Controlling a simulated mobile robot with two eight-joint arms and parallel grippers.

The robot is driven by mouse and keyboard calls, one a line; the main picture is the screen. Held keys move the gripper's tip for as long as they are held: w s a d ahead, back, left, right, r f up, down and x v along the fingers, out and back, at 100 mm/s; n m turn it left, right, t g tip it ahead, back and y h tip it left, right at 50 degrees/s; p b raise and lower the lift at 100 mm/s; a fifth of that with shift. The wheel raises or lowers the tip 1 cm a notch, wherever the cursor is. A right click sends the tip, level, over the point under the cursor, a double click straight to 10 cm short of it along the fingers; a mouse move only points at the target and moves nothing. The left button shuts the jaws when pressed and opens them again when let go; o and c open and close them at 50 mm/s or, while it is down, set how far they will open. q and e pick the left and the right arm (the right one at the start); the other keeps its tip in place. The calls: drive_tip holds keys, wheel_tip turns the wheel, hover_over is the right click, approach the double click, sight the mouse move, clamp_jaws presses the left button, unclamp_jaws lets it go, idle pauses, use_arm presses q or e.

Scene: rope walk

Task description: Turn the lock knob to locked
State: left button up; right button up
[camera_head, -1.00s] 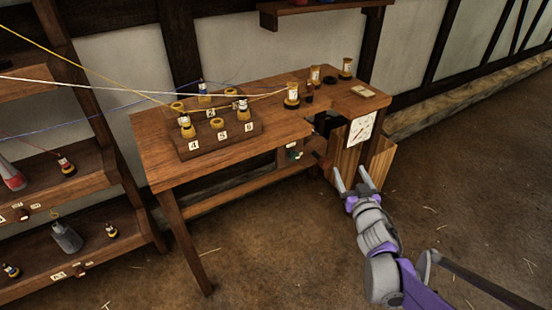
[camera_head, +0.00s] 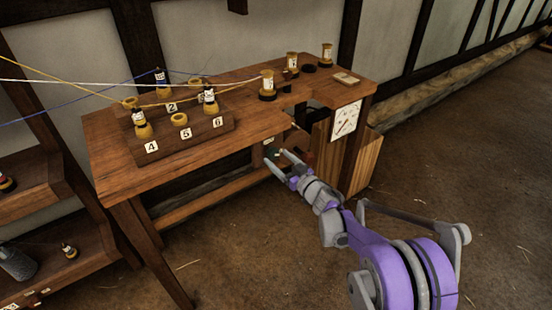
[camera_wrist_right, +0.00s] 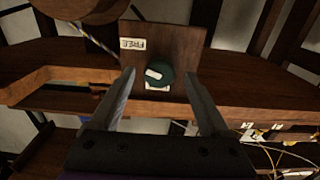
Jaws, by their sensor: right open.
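The lock knob (camera_wrist_right: 162,80) is a round dark green knob with a white bar mark, on an upright wooden board (camera_wrist_right: 180,45). Its white mark lies toward the left side, nearer the FREE label (camera_wrist_right: 133,43) above it; another white label below is mostly hidden by the knob. In the head view the knob (camera_head: 271,153) is small, under the table top. My right gripper (camera_wrist_right: 160,71) is open, its two fingers framing the knob left and right in the wrist view, with gaps on both sides. It also shows in the head view (camera_head: 277,158). My left gripper is out of view.
The wooden table (camera_head: 110,180) carries a numbered rack (camera_head: 200,135) with spools and several coloured ropes. A wooden bin (camera_head: 365,160) stands below the dial. Shelves (camera_head: 90,255) are at left; the floor in front is open.

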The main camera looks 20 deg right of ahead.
drive_tip(key=shift+x, duration=0.95)
drive_tip(key=shift+c, duration=0.3)
clamp_jaws()
